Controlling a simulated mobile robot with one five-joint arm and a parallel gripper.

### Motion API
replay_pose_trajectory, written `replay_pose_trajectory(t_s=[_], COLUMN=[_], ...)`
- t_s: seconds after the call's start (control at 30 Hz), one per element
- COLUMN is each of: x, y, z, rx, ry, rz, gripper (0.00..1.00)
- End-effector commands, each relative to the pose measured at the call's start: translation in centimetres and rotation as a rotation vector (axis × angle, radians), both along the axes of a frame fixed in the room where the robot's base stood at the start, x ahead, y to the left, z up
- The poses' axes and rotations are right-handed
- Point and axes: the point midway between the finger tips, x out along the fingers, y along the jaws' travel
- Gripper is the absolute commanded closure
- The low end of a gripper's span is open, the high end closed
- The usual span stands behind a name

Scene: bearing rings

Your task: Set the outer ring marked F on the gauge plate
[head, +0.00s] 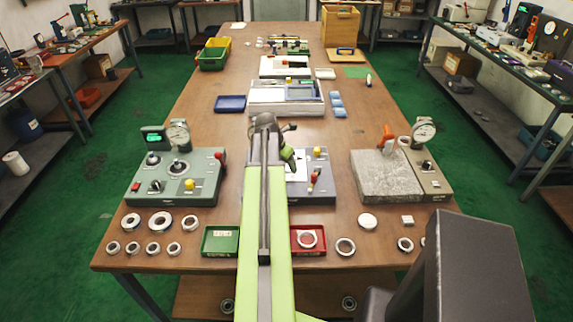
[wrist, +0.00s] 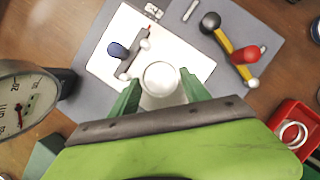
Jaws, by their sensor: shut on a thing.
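My gripper (wrist: 160,82) is shut on a pale round ring (wrist: 160,72), which sits between its two green fingertips in the wrist view. No letter can be read on it. Behind the ring lies a white plate (wrist: 112,48) on a grey base (wrist: 85,72), probably the gauge plate. I cannot tell whether the ring touches the plate. In the head view my gripper (head: 288,158) is over the middle grey base (head: 318,190), and my arm hides the held ring and part of the plate (head: 297,172).
A red tray (head: 310,252) holds a ring. Gauge stations (head: 178,178) and a granite block (head: 385,178) flank the base.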

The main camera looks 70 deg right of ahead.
Motion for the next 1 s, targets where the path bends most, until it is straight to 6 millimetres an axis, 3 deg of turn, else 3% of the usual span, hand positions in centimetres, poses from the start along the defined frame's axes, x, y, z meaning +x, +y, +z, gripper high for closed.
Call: replay_pose_trajectory(t_s=[0.3,0.33,0.5,1.0], x=[0.02,0.02,0.03,0.24], y=[0.01,0.01,0.00,0.03], z=[-0.58,-0.56,-0.43,0.04], rx=[0.000,0.000,0.000,-0.003], ry=[0.000,0.000,-0.001,-0.003], rz=[0.000,0.000,0.000,0.003], gripper=[0.89,0.44,0.22,0.20])
